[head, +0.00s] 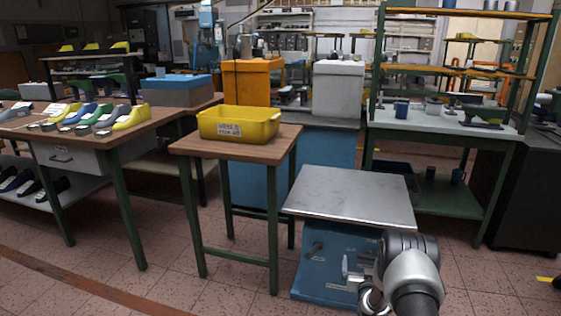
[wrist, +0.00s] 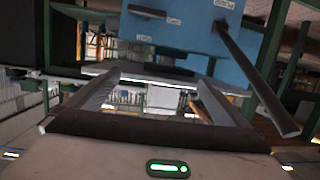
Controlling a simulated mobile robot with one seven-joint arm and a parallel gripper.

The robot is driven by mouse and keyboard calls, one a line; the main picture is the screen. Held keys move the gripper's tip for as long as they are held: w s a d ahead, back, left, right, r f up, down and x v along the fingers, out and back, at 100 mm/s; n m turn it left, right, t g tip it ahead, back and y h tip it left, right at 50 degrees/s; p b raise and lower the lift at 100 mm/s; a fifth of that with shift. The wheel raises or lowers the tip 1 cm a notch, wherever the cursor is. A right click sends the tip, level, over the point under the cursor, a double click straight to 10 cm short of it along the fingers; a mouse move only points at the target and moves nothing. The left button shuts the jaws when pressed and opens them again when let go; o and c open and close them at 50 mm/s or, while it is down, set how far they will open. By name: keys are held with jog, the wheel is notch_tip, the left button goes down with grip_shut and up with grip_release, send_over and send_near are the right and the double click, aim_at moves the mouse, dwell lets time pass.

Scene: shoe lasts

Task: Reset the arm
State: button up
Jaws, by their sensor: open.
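My gripper (wrist: 158,82) is open in the wrist view, with its two fingers spread apart and nothing between them. A green light glows on its body at the bottom of that view. In the head view, my arm stands at the lower right, in front of a blue cabinet (head: 322,262) with a grey metal top (head: 350,196). The arm's links hide part of the cabinet front, and the fingers cannot be made out there. The blue cabinet front (wrist: 190,25), with dark levers and small white labels, fills the top of the wrist view beyond the fingers.
A yellow bin (head: 240,124) stands on a small wooden table (head: 280,143). A bench (head: 80,139) at left holds several coloured shoe lasts (head: 130,117). A green-framed shelf (head: 445,125) stands at right. Tiled floor (head: 175,260) is open between the bench and the small table.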

jog(key=a+r+g+y, duration=0.1)
jog(key=a+r, duration=0.1)
jog(key=r, duration=0.8)
jog(key=a+r+g, duration=0.1)
jog(key=a+r, duration=0.2)
jog(key=r, duration=0.8)
jog(key=s+a+r+n+g+y, duration=0.1)
jog(key=s+a+r+g, duration=0.3)
jog(key=s+r, duration=0.85)
jog(key=s+a+r+g, duration=0.1)
jog(key=s+a+r, duration=0.1)
jog(key=s, duration=1)
jog(key=s+a+r+n+g+y, duration=0.1)
jog(key=s+a+r, duration=0.15)
jog(key=s, duration=0.95)
jog(key=s+a+r+g, duration=0.2)
jog(key=s+a, duration=0.1)
jog(key=s, duration=0.9)
notch_tip(320, 180, up, 28)
jog(key=w+p, duration=0.1)
jog(key=p, duration=2.7)
jog(key=shift+f, duration=0.15)
